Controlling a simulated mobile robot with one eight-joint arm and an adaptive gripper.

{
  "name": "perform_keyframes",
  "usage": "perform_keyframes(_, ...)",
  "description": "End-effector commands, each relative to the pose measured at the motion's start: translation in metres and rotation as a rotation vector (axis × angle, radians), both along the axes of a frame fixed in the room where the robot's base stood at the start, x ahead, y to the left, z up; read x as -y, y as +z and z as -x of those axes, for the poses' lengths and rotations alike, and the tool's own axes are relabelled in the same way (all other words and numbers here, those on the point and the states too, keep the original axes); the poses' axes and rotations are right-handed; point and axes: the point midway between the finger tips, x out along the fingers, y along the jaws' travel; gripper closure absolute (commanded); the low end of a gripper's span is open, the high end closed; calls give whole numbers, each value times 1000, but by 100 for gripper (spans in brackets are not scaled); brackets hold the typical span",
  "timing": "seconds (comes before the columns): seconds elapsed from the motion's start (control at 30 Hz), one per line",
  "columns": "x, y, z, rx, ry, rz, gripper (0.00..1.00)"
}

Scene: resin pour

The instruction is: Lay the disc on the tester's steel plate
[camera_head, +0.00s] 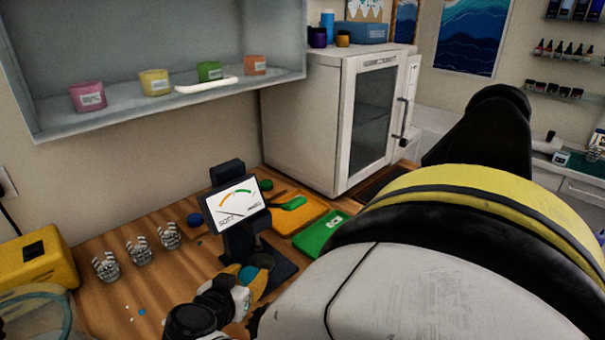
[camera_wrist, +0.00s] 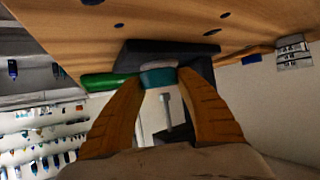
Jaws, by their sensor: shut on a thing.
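The hardness tester (camera_head: 232,205), dark with a white SOFT-to-HARD dial, stands on the wooden bench. Its dark base (camera_head: 283,273) also shows in the wrist view (camera_wrist: 128,52). My gripper (camera_head: 246,278) is low in front of the tester, at its base. In the wrist view my gripper's orange fingers (camera_wrist: 158,76) are shut on the teal disc (camera_wrist: 158,78), which is seen edge-on against the dark base. I cannot tell whether the disc touches the tester.
Three clear cups (camera_head: 140,250) stand left of the tester. An orange tray (camera_head: 300,218) and a green mat (camera_head: 322,233) lie right of it. A yellow box (camera_head: 38,260) is far left, a white oven (camera_head: 345,120) behind right. A grey shelf (camera_head: 150,120) with candles hangs above.

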Motion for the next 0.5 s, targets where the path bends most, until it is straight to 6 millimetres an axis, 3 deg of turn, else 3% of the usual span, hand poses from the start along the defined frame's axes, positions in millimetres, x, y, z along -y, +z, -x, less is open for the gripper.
perform_keyframes(0.1, 3, -1, -18, -1, -3, -1, 88)
perform_keyframes(0.37, 6, -1, -41, 0, -2, 0, 88)
perform_keyframes(0.5, 10, -2, -68, 0, -3, 1, 88)
